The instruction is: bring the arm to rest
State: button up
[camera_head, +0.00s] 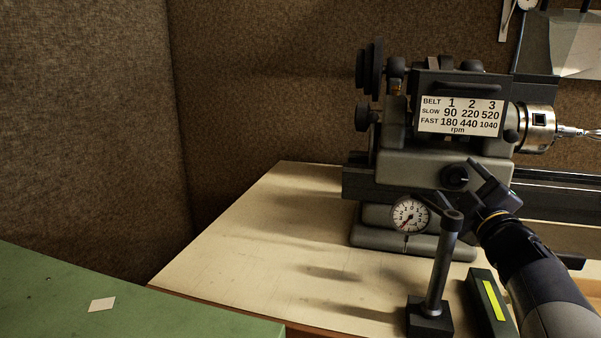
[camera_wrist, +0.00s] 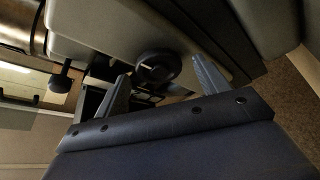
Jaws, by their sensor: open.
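My gripper (camera_head: 470,184) is at the right in the head view, at the end of my arm, in front of the grey lathe headstock (camera_head: 395,150). In the wrist view its two grey fingers (camera_wrist: 160,70) stand apart, with nothing held between them. A round black knob (camera_wrist: 158,67) of the lathe shows beyond and between the fingertips. I cannot tell how small the gap to it is. The arm is raised over the bench and reaches toward the lathe.
A dial gauge (camera_head: 410,215) on a dark stand (camera_head: 437,275) is close by my gripper. A dark box with a yellow strip (camera_head: 493,300) lies beside the stand. The pale bench (camera_head: 250,245) is clear at left. A green surface (camera_head: 150,310) holds a white card (camera_head: 102,304).

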jog(key=shift+w+f, duration=0.1)
jog(key=shift+w, duration=0.25)
jog(key=shift+s+m+t+h+b, duration=0.1)
jog(key=shift+m+t+h+b, duration=0.3)
jog(key=shift+m, duration=0.5)
jog(key=shift+r, duration=0.2)
